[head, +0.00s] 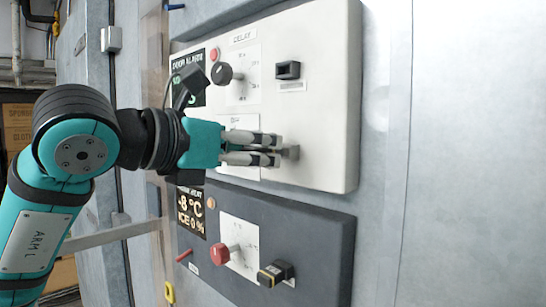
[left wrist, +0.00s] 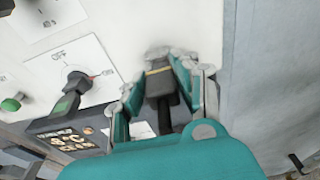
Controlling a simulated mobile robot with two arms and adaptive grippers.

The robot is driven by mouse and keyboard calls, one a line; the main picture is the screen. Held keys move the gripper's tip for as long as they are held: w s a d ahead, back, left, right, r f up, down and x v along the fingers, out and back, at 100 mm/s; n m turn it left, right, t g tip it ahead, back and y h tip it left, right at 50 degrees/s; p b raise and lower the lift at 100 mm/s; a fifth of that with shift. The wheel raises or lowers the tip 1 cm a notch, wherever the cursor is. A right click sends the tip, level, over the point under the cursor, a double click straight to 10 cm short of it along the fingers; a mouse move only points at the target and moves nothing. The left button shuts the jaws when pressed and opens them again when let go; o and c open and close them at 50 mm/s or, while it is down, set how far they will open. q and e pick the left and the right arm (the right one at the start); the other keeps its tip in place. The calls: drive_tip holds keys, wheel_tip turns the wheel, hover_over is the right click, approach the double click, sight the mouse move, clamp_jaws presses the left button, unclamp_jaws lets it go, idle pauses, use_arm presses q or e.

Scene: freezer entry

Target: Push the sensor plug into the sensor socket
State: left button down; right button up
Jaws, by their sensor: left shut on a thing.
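My left gripper (head: 278,151) reaches in from the left to the lower right part of the white upper panel (head: 325,110). Its fingers are shut on a dark plug with a yellow band (left wrist: 160,86), seen between them in the left wrist view. The fingertips are close to the panel face. They hide most of the plug and whatever lies directly in front of it, so I cannot tell how far it is in a socket. My right gripper is not in view.
A black socket-like fitting (head: 288,70) sits higher on the white panel, near a black knob (head: 222,73). The dark lower panel (head: 325,235) carries a red knob (head: 220,254) and a black fitting with yellow (head: 275,272). Bare metal wall (head: 455,150) lies to the right.

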use_arm(q)
drive_tip(key=shift+f+b+v, duration=0.2)
drive_tip(key=shift+b+v, duration=0.25)
drive_tip(key=shift+v, duration=0.65)
drive_tip(key=shift+f+b+v, duration=0.15)
drive_tip(key=shift+b+v, duration=0.25)
drive_tip(key=shift+v, duration=0.65)
drive_tip(key=shift+s+a, duration=0.2)
drive_tip(key=shift+s, duration=0.05)
drive_tip(key=shift+r, duration=0.1)
